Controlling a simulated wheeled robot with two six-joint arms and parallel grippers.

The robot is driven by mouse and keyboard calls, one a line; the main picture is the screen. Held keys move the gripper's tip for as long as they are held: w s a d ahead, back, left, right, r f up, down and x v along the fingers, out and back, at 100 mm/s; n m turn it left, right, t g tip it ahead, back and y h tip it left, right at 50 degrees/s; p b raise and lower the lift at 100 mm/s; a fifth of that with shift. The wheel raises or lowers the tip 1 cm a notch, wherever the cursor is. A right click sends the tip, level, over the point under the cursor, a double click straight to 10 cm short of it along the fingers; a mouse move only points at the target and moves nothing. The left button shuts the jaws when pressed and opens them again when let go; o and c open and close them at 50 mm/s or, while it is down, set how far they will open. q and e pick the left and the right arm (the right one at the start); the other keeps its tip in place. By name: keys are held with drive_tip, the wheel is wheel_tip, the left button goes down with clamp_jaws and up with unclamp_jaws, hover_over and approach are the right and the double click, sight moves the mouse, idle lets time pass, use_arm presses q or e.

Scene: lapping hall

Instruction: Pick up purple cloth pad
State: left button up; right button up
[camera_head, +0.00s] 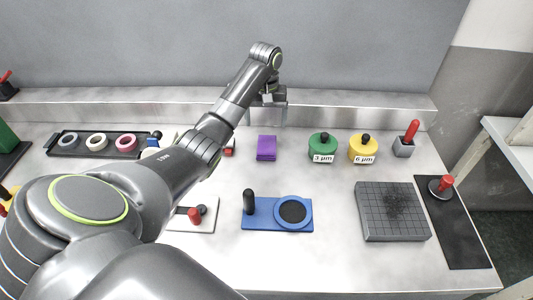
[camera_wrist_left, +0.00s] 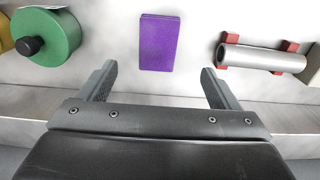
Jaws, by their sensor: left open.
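The purple cloth pad (camera_head: 266,148) lies flat on the pale bench, near the back, in the head view. In the left wrist view the purple pad (camera_wrist_left: 159,42) shows ahead of the fingers, centred between them and apart from both. My left gripper (camera_head: 269,118) is behind the pad in the head view, above the bench. In the left wrist view my left gripper (camera_wrist_left: 158,78) has its fingers wide apart with nothing between them. My right gripper does not show in either view.
A green lidded pot (camera_head: 323,150) and a yellow one (camera_head: 363,152) stand right of the pad. A metal cylinder on red supports (camera_wrist_left: 262,58) lies on its other side. A blue plate (camera_head: 262,222) and grey gridded block (camera_head: 390,225) lie nearer. A raised ledge (camera_head: 340,103) runs behind.

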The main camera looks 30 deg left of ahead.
use_arm(q)
drive_tip(key=p, duration=0.1)
hover_over(267, 144)
drive_tip(key=f, duration=0.4)
drive_tip(key=shift+s+f, duration=0.4)
drive_tip(key=shift+w+a+f, duration=0.1)
drive_tip(key=shift+w+f, duration=0.1)
drive_tip(key=shift+f, duration=1.2)
drive_tip(key=shift+w+f, duration=0.2)
drive_tip(key=shift+f, duration=1.15)
drive_tip(key=shift+c, duration=0.5)
drive_tip(key=c, duration=1)
